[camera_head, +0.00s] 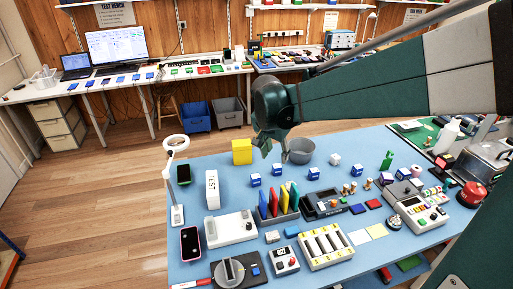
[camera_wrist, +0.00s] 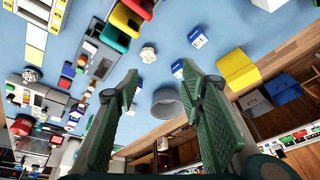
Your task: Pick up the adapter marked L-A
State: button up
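My gripper (camera_head: 275,150) is above the mat's back part, behind the left cubes. In the wrist view my gripper (camera_wrist: 161,78) is open, with nothing between its fingers.
A grey round bowl (camera_head: 301,151) stands close to my gripper, with a yellow box (camera_head: 242,151) left of it. A white piece (camera_head: 335,159) stands to the right. A rack of coloured upright cards (camera_head: 279,205) is in front of the cubes.

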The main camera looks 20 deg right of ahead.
jog(key=w+d+f+m+g+h+p, duration=0.1)
jog(key=w+d+f+m+p, duration=0.2)
jog(key=w+f, duration=0.5)
jog(key=m+g+h, duration=0.1)
jog(key=m+g, duration=0.1)
jog(key=m, duration=0.4)
send_near(277, 165)
notch_tip(277, 165, down, 3)
jog(key=shift+s+d+r, duration=0.1)
jog(key=shift+s+d, duration=0.2)
jog(key=shift+s, duration=0.05)
jog(key=shift+x, duration=1.3)
jog(key=shift+d, duration=0.1)
jog(key=shift+b+x, duration=0.6)
jog(key=shift+x, duration=1.95)
jog(key=shift+w, duration=0.2)
jog(key=shift+c, duration=0.5)
